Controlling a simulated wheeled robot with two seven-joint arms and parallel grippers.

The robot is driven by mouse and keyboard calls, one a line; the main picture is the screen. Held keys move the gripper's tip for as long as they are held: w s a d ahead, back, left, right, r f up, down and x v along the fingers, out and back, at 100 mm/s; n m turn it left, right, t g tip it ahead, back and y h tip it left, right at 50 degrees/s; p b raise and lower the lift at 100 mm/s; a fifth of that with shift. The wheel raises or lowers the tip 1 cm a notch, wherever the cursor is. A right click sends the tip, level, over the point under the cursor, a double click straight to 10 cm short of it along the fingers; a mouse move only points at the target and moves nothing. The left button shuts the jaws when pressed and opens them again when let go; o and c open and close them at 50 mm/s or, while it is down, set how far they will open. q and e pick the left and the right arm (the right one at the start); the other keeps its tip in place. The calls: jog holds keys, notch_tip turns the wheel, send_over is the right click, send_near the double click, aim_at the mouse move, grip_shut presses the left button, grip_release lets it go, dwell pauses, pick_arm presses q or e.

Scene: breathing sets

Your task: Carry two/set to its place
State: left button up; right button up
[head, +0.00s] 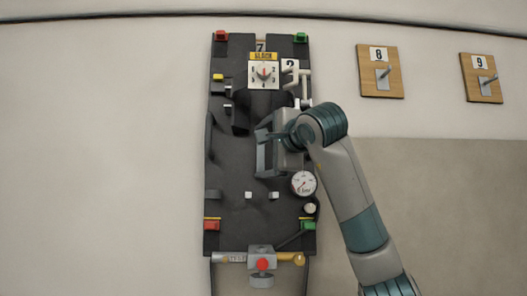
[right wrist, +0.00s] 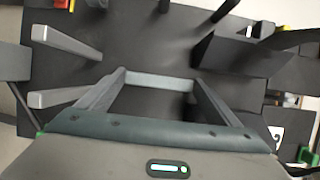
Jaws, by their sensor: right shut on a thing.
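The breathing set is a long black backplate (head: 235,150), seen upright in the middle of the head view. It bears a tag with a 2 (head: 289,65), a square dial (head: 264,75), a round gauge (head: 304,183), and red and green corner pieces. My right gripper (head: 268,148) lies over the middle of the plate, shut on part of the set. The exact gripped part is hard to tell. My left gripper is not in view.
A label 7 (head: 261,46) shows at the plate's top. Wooden boards with metal hooks, numbered 8 (head: 381,80) and 9 (head: 478,85), are to the right. A valve with a red knob (head: 263,264) is at the plate's lower end. The pale area left of the set is clear.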

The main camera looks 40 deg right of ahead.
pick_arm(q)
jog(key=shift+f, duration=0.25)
pick_arm(e)
jog(key=shift+f, duration=0.25)
dwell(0.7)
jog(key=o, duration=2)
jog(key=shift+s, duration=0.1)
jog(key=shift+a+f, duration=0.2)
jog(key=shift+s+a+b, duration=0.1)
jog(key=shift+s+b, duration=0.45)
jog(key=shift+b, duration=0.1)
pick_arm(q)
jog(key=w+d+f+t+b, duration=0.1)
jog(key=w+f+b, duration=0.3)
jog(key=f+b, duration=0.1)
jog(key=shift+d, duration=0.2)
pick_arm(e)
jog(key=v, duration=1.6)
jog(key=shift+s+r, duration=0.25)
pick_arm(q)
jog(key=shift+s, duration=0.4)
